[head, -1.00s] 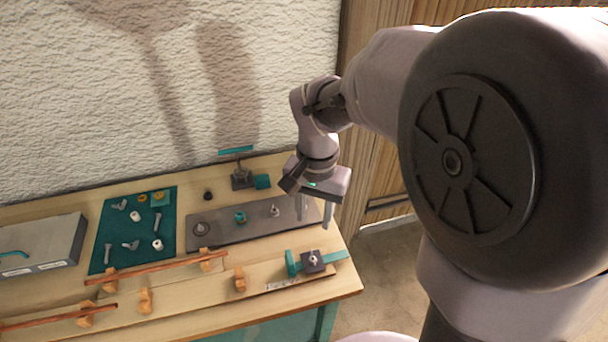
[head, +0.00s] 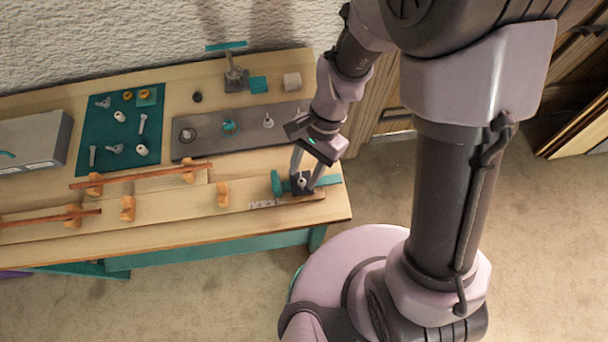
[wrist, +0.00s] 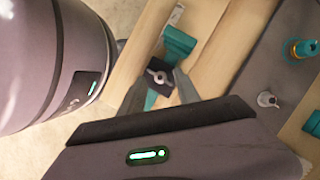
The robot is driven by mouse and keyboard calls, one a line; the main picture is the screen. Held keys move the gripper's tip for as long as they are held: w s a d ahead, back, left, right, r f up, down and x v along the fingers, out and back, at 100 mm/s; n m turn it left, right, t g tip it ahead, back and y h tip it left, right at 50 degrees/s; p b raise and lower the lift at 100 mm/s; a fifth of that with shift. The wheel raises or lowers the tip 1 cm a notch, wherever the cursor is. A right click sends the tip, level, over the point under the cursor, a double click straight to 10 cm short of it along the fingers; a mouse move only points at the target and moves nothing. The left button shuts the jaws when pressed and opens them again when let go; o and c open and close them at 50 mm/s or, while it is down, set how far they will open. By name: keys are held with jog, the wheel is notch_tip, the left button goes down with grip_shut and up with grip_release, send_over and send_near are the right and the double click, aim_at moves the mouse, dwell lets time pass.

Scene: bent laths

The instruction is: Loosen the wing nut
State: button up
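The wing nut (head: 302,183) is a small pale metal piece on top of a dark block (head: 296,190) of the teal clamp (head: 277,184), at the right end of the bench. In the wrist view the wing nut (wrist: 159,77) sits in the middle of the dark block. My gripper (head: 304,179) points down over the block. Its two fingers stand apart on either side of the nut, and the wrist view shows gaps between the fingers (wrist: 160,84) and the nut. Whether the fingertips touch the block is unclear.
A grey plate (head: 212,138) with several fittings lies behind the clamp. A teal mat (head: 90,127) with loose hardware and a grey case (head: 40,140) are to the left. Thin reddish laths (head: 140,176) rest on wooden pegs in front. A stand with a teal top (head: 235,75) is at the back.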

jog(key=shift+s+a+f, duration=0.1)
jog(key=shift+f, duration=0.45)
grip_shut()
dwell(0.9)
grip_release()
